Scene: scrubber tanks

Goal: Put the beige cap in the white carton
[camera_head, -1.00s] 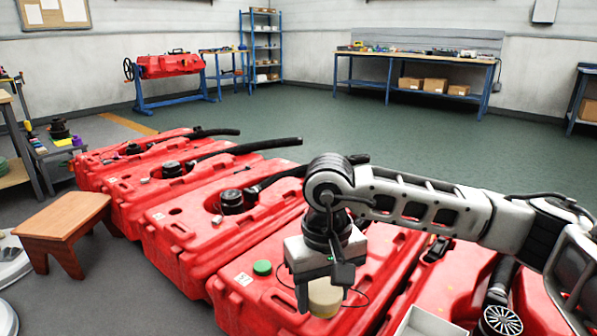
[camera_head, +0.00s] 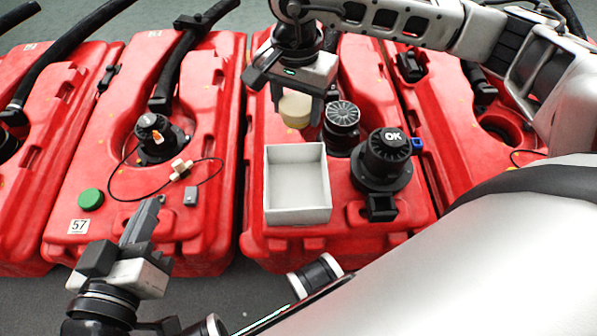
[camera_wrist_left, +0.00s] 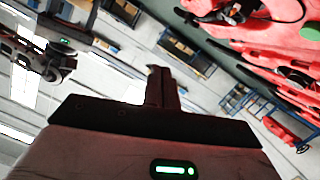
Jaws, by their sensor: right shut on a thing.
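The beige cap (camera_head: 295,112) is held in my right gripper (camera_head: 296,104), which is shut on it. It hangs over the red tank just behind the white carton. The white carton (camera_head: 298,216) is an open-topped box on the red tank, and its visible inside is empty. The cap appears beyond the carton's far rim, not over its opening. My left gripper (camera_head: 152,208) points up at the front of the tank marked 57, its fingers together with nothing between them. The left wrist view shows its fingers (camera_wrist_left: 162,88) together, away from cap and carton.
A black cap marked OK (camera_head: 387,150) and a round black vented cap (camera_head: 342,117) stand right of the carton.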

